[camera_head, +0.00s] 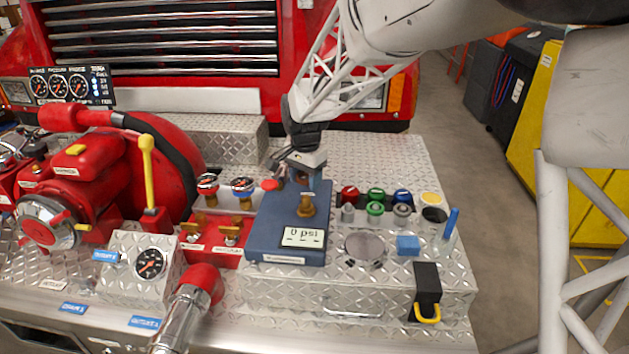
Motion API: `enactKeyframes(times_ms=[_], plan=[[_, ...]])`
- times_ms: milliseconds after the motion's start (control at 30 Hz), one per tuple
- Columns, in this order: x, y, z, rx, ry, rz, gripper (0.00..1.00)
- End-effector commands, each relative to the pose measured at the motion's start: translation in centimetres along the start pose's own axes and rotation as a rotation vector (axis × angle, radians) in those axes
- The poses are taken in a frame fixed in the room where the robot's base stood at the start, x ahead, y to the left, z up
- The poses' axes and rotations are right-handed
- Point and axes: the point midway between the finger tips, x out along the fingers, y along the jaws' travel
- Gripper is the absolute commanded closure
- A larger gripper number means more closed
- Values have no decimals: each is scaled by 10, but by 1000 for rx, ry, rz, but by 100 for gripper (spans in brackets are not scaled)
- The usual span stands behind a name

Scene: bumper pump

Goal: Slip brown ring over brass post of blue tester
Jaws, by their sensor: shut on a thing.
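The blue tester (266,222) is a flat blue box on the diamond-plate bumper, with a "0 psi" display (303,237) near its front edge. Its brass post (306,206) stands upright on the top, with its upper part in view. My gripper (302,178) is over the back part of the tester, behind the post in the picture, pointing down. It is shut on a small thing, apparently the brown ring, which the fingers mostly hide. I see no ring around the post, and the gripper appears apart from it.
A red valve block with brass handles (230,232) stands left of the tester. Several coloured caps (376,208) stand to the right, with a round metal lid (364,248), a blue block (408,245) and a blue peg (451,223). A red hose reel and yellow lever (147,165) are further left.

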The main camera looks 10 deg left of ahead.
Motion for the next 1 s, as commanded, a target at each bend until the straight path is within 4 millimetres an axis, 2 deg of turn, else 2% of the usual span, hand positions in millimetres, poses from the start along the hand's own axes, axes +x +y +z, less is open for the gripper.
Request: enactKeyframes(times_ms=[533,1000], plan=[[5,0,0,0,-1,1,61],[30,1,0,0,-2,2,61]])
